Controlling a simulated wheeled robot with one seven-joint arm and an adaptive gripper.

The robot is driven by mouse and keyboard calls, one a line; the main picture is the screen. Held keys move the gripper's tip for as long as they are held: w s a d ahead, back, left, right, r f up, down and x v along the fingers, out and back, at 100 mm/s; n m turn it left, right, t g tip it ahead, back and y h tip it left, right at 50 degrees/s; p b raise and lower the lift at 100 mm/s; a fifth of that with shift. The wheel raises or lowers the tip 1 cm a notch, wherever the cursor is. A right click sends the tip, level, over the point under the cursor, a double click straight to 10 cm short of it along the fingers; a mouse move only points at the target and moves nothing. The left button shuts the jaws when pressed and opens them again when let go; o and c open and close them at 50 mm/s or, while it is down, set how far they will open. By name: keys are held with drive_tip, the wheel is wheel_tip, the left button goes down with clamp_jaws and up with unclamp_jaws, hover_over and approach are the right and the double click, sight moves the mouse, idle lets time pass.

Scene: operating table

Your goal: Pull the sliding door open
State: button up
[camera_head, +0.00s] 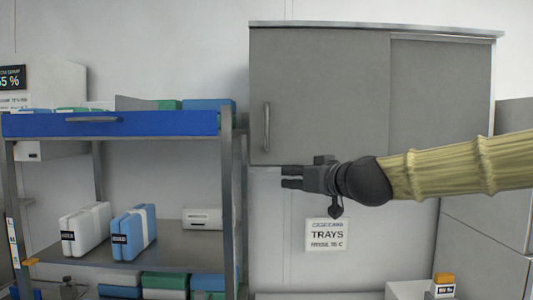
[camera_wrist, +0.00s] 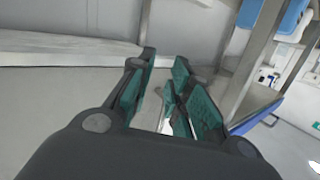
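The grey wall cabinet has a left sliding door (camera_head: 325,95) with a vertical bar handle (camera_head: 266,127) near its left edge. The door covers the cabinet's left part, and a second grey panel (camera_head: 440,90) fills the right. My gripper (camera_head: 286,177) is just below the cabinet's lower edge, below and slightly right of the handle, its fingers pointing left. In the wrist view, the green-padded fingers (camera_wrist: 160,105) stand apart with a gap and hold nothing that I can make out. I cannot clearly identify the handle in the wrist view.
A rack with a blue drawer front (camera_head: 110,123) stands close on the left; its post (camera_head: 227,200) is near my fingertips. White (camera_head: 85,228) and blue (camera_head: 134,232) cases sit on its shelf. A trays sign (camera_head: 326,234) is on the wall below my gripper.

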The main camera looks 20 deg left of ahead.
drive_tip(key=n+y, duration=0.2)
approach(268, 127)
drive_tip(key=shift+t, duration=0.3)
drive_tip(key=shift+p+x, duration=2.2)
drive_tip(key=shift+x, duration=3.1)
drive_tip(key=shift+s+f, duration=0.1)
drive_tip(key=shift+s, duration=0.05)
clamp_jaws()
